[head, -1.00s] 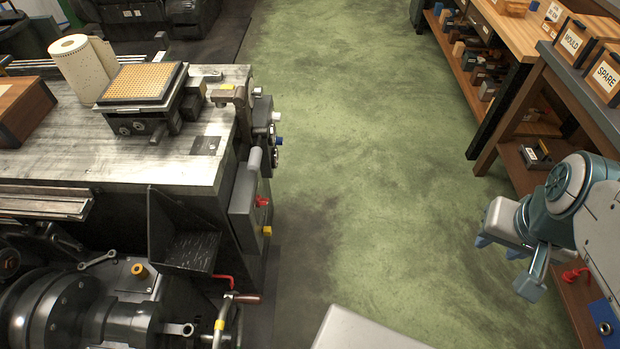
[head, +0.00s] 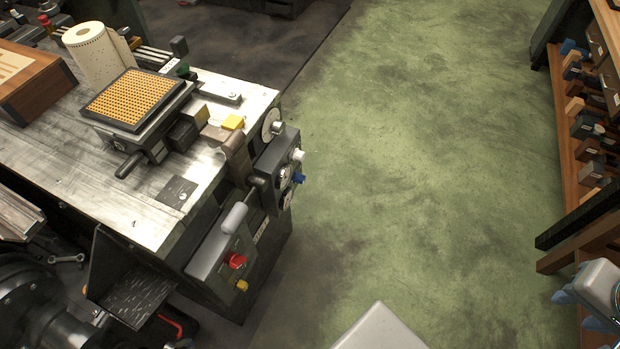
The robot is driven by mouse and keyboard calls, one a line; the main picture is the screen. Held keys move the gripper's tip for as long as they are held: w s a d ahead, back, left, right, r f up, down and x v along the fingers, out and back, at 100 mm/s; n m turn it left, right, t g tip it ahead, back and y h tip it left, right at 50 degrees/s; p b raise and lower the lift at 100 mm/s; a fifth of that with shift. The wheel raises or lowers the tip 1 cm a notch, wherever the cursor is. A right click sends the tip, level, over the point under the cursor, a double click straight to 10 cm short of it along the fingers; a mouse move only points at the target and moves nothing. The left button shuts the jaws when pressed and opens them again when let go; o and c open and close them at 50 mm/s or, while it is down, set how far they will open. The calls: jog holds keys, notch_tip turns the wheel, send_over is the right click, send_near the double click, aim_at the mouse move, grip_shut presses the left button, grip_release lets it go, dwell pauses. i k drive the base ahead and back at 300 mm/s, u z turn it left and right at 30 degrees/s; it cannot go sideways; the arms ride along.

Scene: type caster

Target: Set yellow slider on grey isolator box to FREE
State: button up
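A grey box (head: 212,252) is on the right-hand side of the machine, below the worktop edge. It carries a light grey handle (head: 233,217), a red knob (head: 235,260) and a small yellow piece (head: 242,285) at its lower end, which looks like the yellow slider. A pale label with dark lettering is beside it, too small to read. My gripper (head: 580,311) is at the lower right edge of the head view, partly cut off. Its two blue fingertips show apart with nothing between them. It is far from the grey box, across the open floor.
A dark control box (head: 277,165) with white and blue knobs juts out above the grey box. A black tray (head: 125,285) sticks out to its left. A wooden shelf (head: 565,150) with several blocks stands at the right. The green floor (head: 430,170) between is clear.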

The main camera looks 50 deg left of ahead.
aim_at(242, 285)
jog(key=i, duration=1.6)
jog(key=u, duration=3.8)
jog(key=i, duration=0.5)
